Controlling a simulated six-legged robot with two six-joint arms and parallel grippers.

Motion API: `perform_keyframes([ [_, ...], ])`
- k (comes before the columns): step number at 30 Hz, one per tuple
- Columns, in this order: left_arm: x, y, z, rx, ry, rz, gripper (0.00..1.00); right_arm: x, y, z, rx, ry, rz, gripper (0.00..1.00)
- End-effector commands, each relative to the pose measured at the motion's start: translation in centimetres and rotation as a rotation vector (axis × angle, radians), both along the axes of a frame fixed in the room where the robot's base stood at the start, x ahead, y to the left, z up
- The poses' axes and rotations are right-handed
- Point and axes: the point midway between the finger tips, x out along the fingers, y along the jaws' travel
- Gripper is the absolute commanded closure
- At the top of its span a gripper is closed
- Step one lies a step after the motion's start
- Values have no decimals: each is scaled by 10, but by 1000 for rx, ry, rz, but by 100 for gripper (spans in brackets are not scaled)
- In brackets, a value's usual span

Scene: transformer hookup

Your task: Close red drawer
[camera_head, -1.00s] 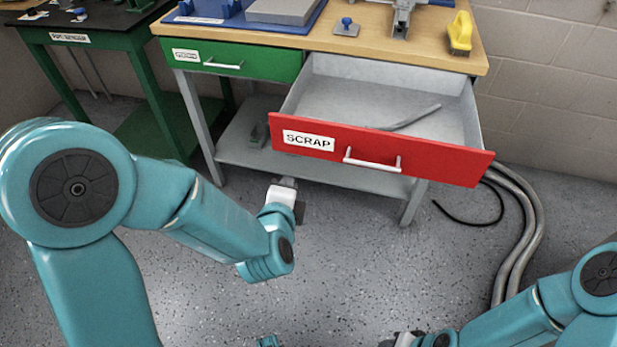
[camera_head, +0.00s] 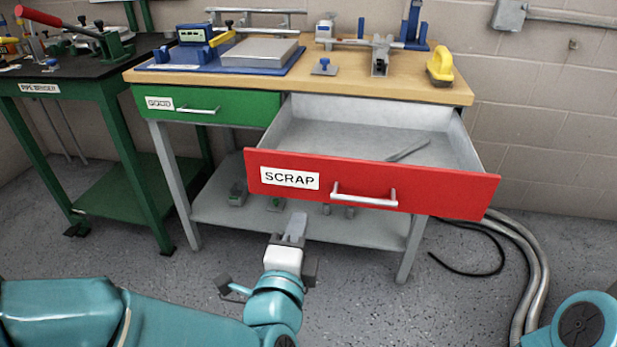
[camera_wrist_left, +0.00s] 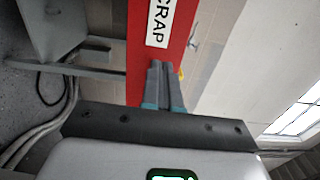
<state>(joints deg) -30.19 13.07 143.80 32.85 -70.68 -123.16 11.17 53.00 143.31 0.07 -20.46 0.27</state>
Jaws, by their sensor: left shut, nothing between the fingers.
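The red drawer (camera_head: 370,186), labelled SCRAP, is pulled well out of the wooden-topped workbench (camera_head: 400,88). Its grey inside holds a short grey rod (camera_head: 408,150). A silver bar handle (camera_head: 364,197) sits on its front. My left gripper (camera_head: 295,226) is shut and empty, below and in front of the drawer's left part. In the left wrist view the shut fingers (camera_wrist_left: 163,85) point toward the red drawer front (camera_wrist_left: 140,70) beside the SCRAP label; I cannot tell whether they touch it. My right gripper is out of view; only part of that arm shows at the lower right.
A shut green drawer (camera_head: 205,105) labelled GOOD is left of the red one. The lower shelf (camera_head: 300,226) holds small parts. A green table (camera_head: 60,85) stands at the left. Grey hoses (camera_head: 530,265) lie on the floor at the right.

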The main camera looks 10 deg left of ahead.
Motion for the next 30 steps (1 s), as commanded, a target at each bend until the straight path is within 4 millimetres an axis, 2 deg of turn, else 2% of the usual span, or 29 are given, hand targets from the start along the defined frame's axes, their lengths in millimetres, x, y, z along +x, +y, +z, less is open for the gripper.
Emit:
perform_keyframes([
  [1,3,0,9,7,7,2,100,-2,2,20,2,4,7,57],
  [11,14,1,6,-12,11,-14,100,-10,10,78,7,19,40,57],
  [12,26,1,-3,-17,3,-9,100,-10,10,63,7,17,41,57],
  [21,84,1,-3,-15,2,-11,100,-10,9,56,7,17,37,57],
  [25,98,1,-2,-15,2,-11,100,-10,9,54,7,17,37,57],
  [30,104,1,-2,-14,4,-12,100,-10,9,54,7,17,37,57],
])
